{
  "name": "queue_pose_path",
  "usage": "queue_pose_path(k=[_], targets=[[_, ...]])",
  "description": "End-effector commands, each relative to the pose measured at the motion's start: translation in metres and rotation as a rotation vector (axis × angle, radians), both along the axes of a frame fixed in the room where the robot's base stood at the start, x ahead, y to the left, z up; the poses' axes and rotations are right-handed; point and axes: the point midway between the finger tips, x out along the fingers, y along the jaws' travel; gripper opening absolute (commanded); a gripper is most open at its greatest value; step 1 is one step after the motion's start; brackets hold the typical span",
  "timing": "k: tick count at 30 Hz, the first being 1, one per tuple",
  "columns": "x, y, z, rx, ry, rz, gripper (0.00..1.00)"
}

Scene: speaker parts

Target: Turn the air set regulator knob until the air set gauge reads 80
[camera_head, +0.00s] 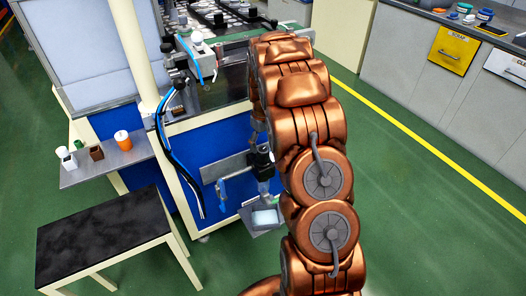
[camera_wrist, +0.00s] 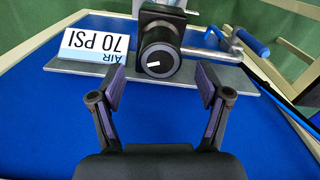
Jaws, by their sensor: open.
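The air set regulator knob (camera_wrist: 157,60) is round and black, with a small white mark on its face; it shows at the top middle of the wrist view. It sits on a black regulator body (camera_wrist: 160,18) on a grey plate (camera_wrist: 235,80). A white sign (camera_wrist: 95,40), upside down in this view, reads "AIR 70 PSI". My gripper (camera_wrist: 159,74) is open and empty, its two fingers apart on either side below the knob, not closed on it. In the head view the black air set (camera_head: 262,160) is partly hidden by my arm. I cannot make out a gauge dial.
A pipe with a blue lever handle (camera_wrist: 250,42) sits beside the regulator. In the head view a tray (camera_head: 262,218) lies below the air set, and a black-topped table (camera_head: 110,235) stands at left.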

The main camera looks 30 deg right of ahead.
Motion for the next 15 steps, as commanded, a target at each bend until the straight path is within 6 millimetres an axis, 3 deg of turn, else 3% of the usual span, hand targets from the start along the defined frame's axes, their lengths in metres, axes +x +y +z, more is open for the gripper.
queue_pose_path(k=[9,15], targets=[[-0.001,0.0,-0.041,0.001,0.001,-0.002,0.76],[-0.001,0.0,-0.046,0.001,0.001,-0.001,0.76]])
